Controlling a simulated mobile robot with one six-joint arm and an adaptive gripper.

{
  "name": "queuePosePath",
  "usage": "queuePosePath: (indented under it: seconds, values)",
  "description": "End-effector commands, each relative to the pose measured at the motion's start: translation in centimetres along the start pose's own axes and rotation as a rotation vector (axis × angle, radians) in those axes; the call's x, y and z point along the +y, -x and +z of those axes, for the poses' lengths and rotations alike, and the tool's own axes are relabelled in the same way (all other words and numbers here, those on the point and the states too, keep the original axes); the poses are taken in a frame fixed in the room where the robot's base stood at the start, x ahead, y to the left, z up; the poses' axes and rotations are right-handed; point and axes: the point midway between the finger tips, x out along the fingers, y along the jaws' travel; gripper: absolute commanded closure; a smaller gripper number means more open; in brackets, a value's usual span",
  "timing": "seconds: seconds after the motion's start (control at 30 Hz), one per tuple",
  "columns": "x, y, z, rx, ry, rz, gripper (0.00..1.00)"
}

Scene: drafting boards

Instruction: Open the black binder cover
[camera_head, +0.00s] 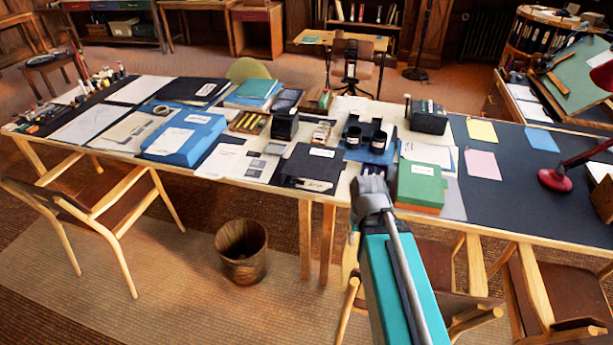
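A flat black binder or folder (306,168) with a small white label lies on the long table near its front edge, and its cover looks shut. A second flat black folder (188,90) with a white label lies at the back left of the table. I cannot tell for sure which is the binder. My gripper (373,183) is at the table's front edge, to the right of the nearer black one and apart from it. Its fingers are small and dark, and I cannot tell whether they are open.
A green and orange box stack (420,187) stands just right of my gripper. Black cups (366,137) stand behind it. A blue box (184,140) and white papers (222,160) lie to the left. Chairs (95,215) and a waste bin (241,252) stand in front of the table.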

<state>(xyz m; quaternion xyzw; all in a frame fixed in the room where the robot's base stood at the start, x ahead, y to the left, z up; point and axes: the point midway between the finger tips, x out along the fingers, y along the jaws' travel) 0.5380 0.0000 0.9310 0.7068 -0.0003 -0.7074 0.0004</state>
Motion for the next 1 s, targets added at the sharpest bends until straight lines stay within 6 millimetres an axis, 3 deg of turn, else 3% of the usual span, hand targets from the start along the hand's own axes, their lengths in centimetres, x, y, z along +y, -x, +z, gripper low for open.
queuePosePath:
  seconds: [0.3, 0.43, 0.73, 1.0]
  values:
    - [0.3, -1.4, -1.1, 0.028, 0.014, 0.049, 0.61]
    - [2.0, -3.0, -2.6, 0.07, 0.027, 0.121, 0.61]
    - [2.7, -7.1, -8.5, 0.24, 0.134, 0.386, 0.61]
    - [1.8, -9.3, -14.3, 0.419, 0.277, 0.634, 0.61]
